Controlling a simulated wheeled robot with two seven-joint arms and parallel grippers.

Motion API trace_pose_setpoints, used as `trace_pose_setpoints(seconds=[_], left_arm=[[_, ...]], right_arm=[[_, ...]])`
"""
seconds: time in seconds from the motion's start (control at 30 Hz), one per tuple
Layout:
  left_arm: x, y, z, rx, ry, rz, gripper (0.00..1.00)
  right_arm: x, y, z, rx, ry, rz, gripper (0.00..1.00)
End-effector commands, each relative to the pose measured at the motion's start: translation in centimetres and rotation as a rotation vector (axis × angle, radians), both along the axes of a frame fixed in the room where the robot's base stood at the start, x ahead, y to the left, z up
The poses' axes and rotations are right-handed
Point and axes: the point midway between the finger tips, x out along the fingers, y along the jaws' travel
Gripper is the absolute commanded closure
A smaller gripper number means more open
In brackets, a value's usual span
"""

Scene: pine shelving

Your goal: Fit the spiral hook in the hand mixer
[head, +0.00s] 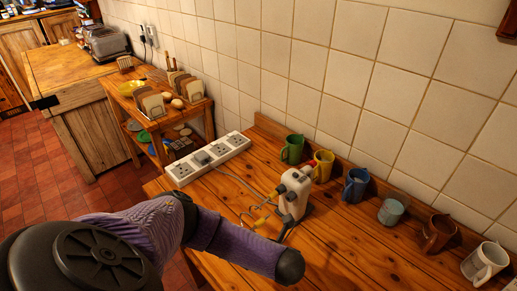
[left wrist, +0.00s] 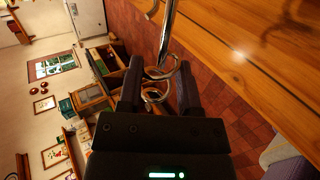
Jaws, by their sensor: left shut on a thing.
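The white hand mixer (head: 293,192) stands upright on the pine worktop, with a red part near its top. Thin bent metal wires with yellow collars (head: 261,222) show at its left side; I cannot tell whether they are fitted in it. In the left wrist view my left gripper (left wrist: 159,82) is shut on the spiral hook (left wrist: 166,35), a shiny metal rod with a curled end between the fingers. In the head view my left forearm comes in from the left, its dark end in front of the mixer; the fingers cannot be made out there. My right gripper is out of view.
A white socket strip (head: 208,160) with a plugged-in cable lies behind left. A green mug (head: 292,149), a yellow mug (head: 323,166), a blue mug (head: 355,186) and more cups line the tiled wall. The worktop (head: 350,245) right of the mixer is clear.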

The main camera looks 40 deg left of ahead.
Motion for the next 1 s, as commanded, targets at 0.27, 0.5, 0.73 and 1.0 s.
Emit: trace_pose_setpoints(seconds=[0.27,0.5,0.73,1.0], left_arm=[[-0.2,0.2,0.0,0.008,0.0,0.013,1.0],[0.8,-0.1,-0.4,0.102,-0.007,0.001,1.0],[3.9,-0.2,-0.5,0.1,-0.007,0.0,1.0],[5.7,-0.3,-0.2,0.098,-0.004,0.0,1.0]], right_arm=[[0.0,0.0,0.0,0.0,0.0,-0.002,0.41],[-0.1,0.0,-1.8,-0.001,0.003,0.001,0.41],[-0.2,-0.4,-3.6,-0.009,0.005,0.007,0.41],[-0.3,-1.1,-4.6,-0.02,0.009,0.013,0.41]])
